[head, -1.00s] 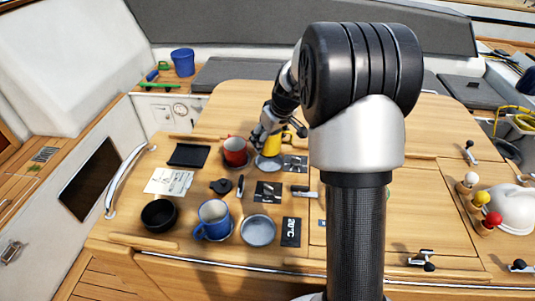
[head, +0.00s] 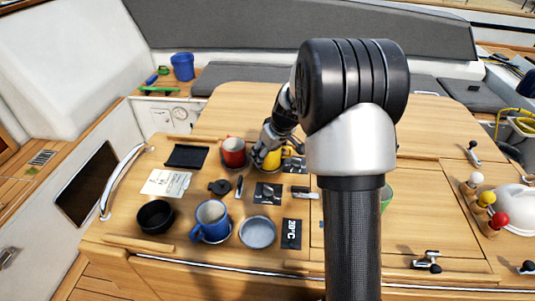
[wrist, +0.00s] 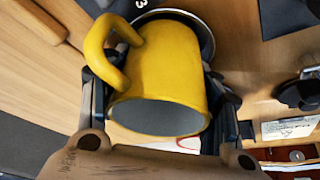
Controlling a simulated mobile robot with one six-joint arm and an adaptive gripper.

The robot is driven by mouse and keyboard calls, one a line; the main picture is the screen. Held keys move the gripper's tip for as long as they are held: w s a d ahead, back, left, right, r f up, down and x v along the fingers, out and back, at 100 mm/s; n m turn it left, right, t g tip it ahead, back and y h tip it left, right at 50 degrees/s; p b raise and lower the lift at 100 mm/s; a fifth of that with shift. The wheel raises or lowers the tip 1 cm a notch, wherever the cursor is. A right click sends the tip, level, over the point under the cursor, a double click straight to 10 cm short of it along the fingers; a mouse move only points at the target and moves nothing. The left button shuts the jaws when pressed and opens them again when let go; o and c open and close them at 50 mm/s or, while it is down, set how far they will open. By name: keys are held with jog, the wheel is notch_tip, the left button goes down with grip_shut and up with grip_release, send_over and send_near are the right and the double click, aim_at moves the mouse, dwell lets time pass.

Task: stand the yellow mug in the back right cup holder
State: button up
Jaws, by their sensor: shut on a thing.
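The yellow mug (head: 273,160) is held by my gripper (head: 264,150) at the back right cup holder. In the wrist view, the yellow mug (wrist: 160,70) sits between the two fingers, its open rim towards the camera and its handle at upper left. My gripper is shut on the mug. The mug hides most of the holder, so I cannot tell whether its base rests inside.
A red mug (head: 234,150) stands in the back left holder, a blue mug (head: 211,217) in the front left one. The front right holder (head: 257,232) is empty. A black bowl (head: 156,216), dark lid (head: 219,187) and white card (head: 166,183) lie to the left.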

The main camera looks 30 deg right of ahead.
jog(key=shift+s+a+f, duration=0.15)
jog(key=shift+s+f, duration=0.05)
jog(key=shift+f, duration=0.25)
jog(key=o, duration=0.7)
jog(key=shift+f, duration=0.1)
jog(key=o, duration=0.4)
jog(key=shift+a+f, duration=0.1)
jog(key=shift+o, duration=0.2)
